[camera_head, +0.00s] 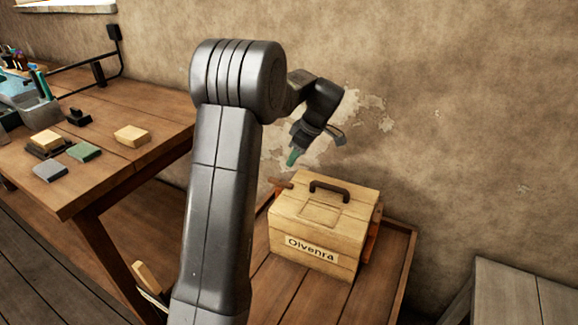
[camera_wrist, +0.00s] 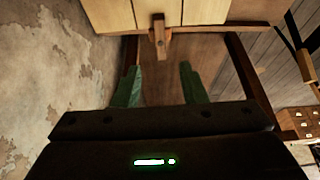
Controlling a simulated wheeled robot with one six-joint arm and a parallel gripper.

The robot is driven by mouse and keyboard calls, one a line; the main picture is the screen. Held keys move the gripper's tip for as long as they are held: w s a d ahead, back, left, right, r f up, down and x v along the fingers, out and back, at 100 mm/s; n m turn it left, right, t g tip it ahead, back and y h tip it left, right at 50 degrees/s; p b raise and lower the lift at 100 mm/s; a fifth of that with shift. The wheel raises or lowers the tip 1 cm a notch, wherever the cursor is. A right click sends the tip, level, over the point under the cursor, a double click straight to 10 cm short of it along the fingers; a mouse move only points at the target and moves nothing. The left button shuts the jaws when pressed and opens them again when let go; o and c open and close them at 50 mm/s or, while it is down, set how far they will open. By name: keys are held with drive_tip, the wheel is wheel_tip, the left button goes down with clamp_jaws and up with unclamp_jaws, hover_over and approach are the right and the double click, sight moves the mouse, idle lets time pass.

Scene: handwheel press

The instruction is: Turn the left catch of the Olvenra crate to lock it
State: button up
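The Olvenra crate (camera_head: 290,228) is a pale wooden box with a dark handle and a name label, standing on a low wooden table. Its left catch (camera_head: 279,183), a reddish-brown piece, sticks out at the left side near the top. In the wrist view the crate (camera_wrist: 200,14) fills the top edge, and the brown catch (camera_wrist: 160,38) shows at its side. My gripper (camera_head: 292,158) is above and just left of the crate, pointing down. In the wrist view my gripper's (camera_wrist: 160,68) green fingers are apart and empty, with the catch beyond the tips, apart from them.
A workbench (camera_head: 100,110) with several small blocks and a grey bin (camera_head: 35,108) stands at the left. The plastered wall (camera_head: 470,120) is close behind the crate. A grey wooden bench (camera_head: 520,295) is at the lower right. The low table (camera_head: 395,265) has bare room right of the crate.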

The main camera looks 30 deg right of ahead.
sight(281, 181)
drive_tip(key=shift+v, duration=1.5)
drive_tip(key=shift+f, duration=0.1)
drive_tip(key=b+x, duration=0.1)
drive_tip(key=x, duration=1.2)
drive_tip(key=shift+w+a+f, duration=0.15)
drive_tip(key=shift+w+f, duration=0.05)
drive_tip(key=shift+f, duration=0.1)
